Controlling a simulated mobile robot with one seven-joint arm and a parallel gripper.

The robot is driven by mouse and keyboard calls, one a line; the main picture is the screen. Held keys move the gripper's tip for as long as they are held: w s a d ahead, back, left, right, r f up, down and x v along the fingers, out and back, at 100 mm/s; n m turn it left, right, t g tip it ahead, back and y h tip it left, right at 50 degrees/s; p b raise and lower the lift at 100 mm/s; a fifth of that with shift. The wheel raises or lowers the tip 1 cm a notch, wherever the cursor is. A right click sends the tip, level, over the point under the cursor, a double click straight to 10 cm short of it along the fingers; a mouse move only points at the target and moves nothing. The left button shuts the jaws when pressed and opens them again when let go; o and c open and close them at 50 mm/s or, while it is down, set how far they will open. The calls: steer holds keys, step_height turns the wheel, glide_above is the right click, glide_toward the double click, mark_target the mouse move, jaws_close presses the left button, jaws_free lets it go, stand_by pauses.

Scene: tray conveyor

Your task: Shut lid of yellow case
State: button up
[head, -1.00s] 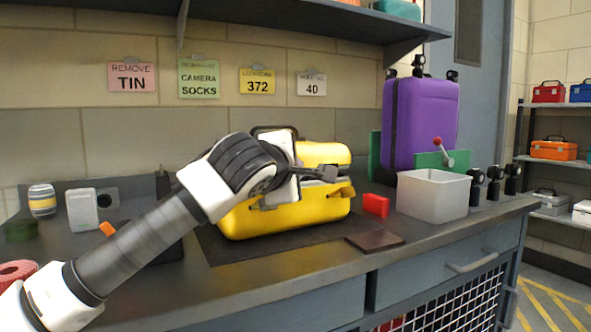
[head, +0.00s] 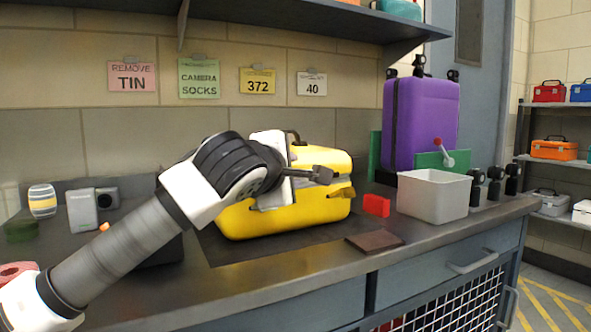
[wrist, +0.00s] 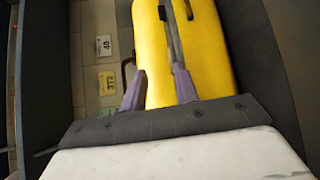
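The yellow case (head: 290,218) stands on a dark mat on the counter. Its lid (head: 335,160) lies low over the base and looks down or nearly down. My arm hides much of the front and left, so I cannot tell whether the seam is fully closed. My gripper (head: 322,175) is in front of the lid, fingers pointing right. In the wrist view the yellow case (wrist: 205,55) fills the middle, and the gripper's two fingers (wrist: 158,88) are apart with yellow surface showing between them. Nothing appears held.
A red block (head: 376,205), a brown flat piece (head: 374,242) and a grey bin (head: 433,196) are right of the case. A purple case (head: 425,122) stands behind the bin. A camera-like grey box (head: 82,212) is at left. A shelf (head: 280,18) hangs above.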

steer(key=p+v, duration=0.1)
steer(key=v, duration=1)
steer(key=shift+s, duration=0.25)
steer(key=shift+d+r+p, duration=0.1)
steer(key=shift+r+p, duration=0.1)
steer(key=shift+p, duration=0.1)
